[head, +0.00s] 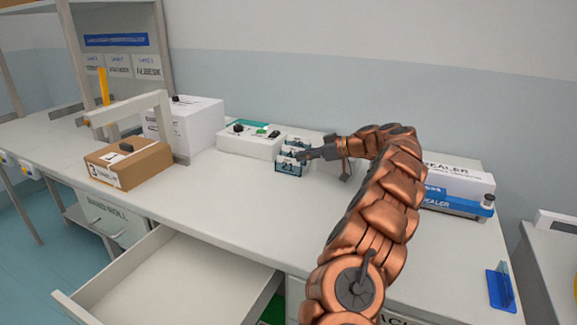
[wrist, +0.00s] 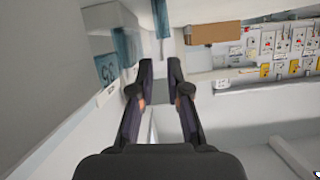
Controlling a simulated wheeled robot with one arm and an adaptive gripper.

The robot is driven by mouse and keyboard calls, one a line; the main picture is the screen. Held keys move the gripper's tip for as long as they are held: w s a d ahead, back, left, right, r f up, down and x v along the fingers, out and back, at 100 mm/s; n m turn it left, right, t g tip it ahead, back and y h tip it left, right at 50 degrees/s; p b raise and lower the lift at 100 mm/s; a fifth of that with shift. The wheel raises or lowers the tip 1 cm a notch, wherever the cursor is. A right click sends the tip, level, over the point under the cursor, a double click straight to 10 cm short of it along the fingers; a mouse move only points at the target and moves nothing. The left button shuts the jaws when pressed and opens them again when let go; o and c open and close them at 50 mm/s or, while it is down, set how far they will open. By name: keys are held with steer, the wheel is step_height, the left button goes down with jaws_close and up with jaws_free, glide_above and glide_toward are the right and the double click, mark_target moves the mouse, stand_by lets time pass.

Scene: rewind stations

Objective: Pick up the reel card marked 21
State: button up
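The reel card marked 21 (head: 288,169) stands upright on the worktop, a small teal and white card at the front of a small group. Another card (head: 297,142) stands just behind it. My gripper (head: 304,155) is close by its upper right edge in the head view. In the wrist view my gripper (wrist: 160,66) has its two fingertips apart with nothing held between them. A teal card with a number (wrist: 106,68) lies left of the fingers there, apart from them; its number is hard to read. Another teal piece (wrist: 160,17) shows beyond the fingertips.
A white control box (head: 247,144) stands left of the cards. A brown box marked 3 (head: 128,163) and a white machine (head: 187,125) are farther left. A sealer (head: 457,187) stands right. An open drawer (head: 180,275) juts out in front. The worktop before the cards is clear.

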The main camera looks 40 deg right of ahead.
steer(key=x, duration=0.3)
steer(key=shift+a+f, duration=0.1)
steer(key=shift+f, duration=0.05)
steer(key=shift+c, duration=0.3)
jaws_close()
step_height(320, 180, up, 14)
steer(key=p, duration=0.2)
step_height(320, 180, up, 14)
steer(key=p, duration=0.8)
glide_above(296, 164)
steer(key=shift+w, duration=0.25)
